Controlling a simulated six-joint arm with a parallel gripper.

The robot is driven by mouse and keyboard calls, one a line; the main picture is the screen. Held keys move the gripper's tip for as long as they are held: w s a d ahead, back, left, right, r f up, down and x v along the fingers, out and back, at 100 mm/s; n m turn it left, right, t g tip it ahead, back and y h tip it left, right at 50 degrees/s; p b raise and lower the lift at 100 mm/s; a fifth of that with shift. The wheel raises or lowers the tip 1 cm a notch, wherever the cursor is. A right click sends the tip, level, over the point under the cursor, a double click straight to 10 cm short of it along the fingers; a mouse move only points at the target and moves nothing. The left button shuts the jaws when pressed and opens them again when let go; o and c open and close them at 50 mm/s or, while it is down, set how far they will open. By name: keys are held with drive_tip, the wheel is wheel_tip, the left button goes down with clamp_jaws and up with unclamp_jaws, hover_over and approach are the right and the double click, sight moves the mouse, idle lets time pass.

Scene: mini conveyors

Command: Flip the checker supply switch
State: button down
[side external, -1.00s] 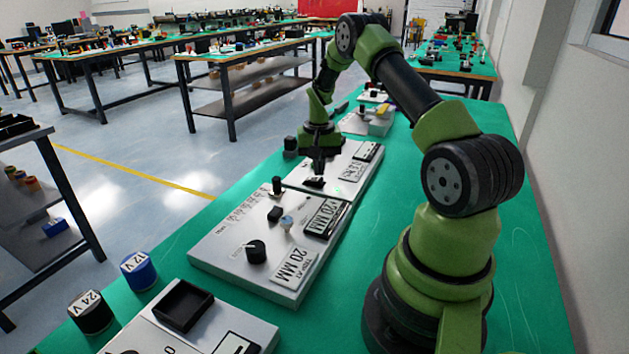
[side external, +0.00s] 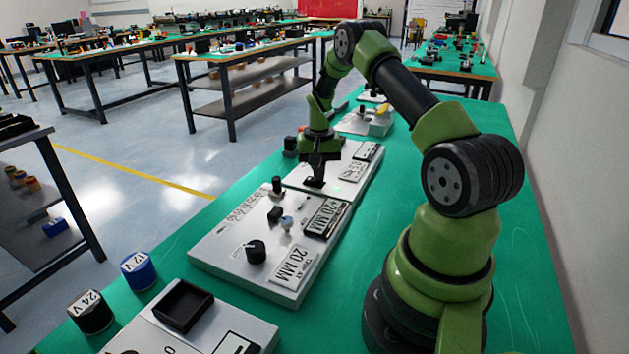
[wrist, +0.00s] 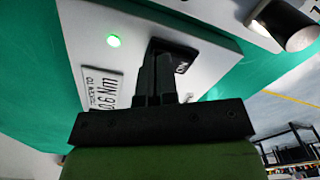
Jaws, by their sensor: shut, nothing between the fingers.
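My gripper (side external: 318,175) is shut and empty, pointing down at the white panel (side external: 342,187) beyond the nearest large panel. In the wrist view my gripper (wrist: 160,60) has its fingertips at a black switch (wrist: 182,62) on the white panel, seemingly touching or just over it. Some of the switch is hidden behind the fingers. The switch also shows as a dark piece below the fingertips in the side view (side external: 313,183). A green light (wrist: 114,41) glows on the same panel, near a label (wrist: 104,90) reading about 0.6 Nm.
A larger white panel (side external: 225,262) with a black knob (side external: 256,251), displays and switches stands nearer the camera. A blue 12 V cylinder (side external: 138,272) and a black 24 V cylinder (side external: 91,313) stand on the green bench. The bench's right side is mostly clear.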

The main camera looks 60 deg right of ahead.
drive_tip(key=shift+f, duration=0.15)
drive_tip(key=shift+r, duration=3.55)
drive_tip(key=a+r+n+t, duration=0.3)
drive_tip(key=a+r, duration=1.2)
drive_tip(key=r, duration=0.1)
drive_tip(key=s+a+r+n+t+y, duration=0.1)
drive_tip(key=s+a+r+n+t, duration=0.1)
drive_tip(key=s+a, duration=0.5)
drive_tip(key=s+a+r+n+t+y, duration=0.1)
drive_tip(key=s+a+r+n+t, duration=0.1)
drive_tip(key=s+a, duration=0.5)
drive_tip(key=shift+s+a+n, duration=0.15)
drive_tip(key=shift+s+n, duration=0.1)
drive_tip(key=shift+n, duration=0.25)
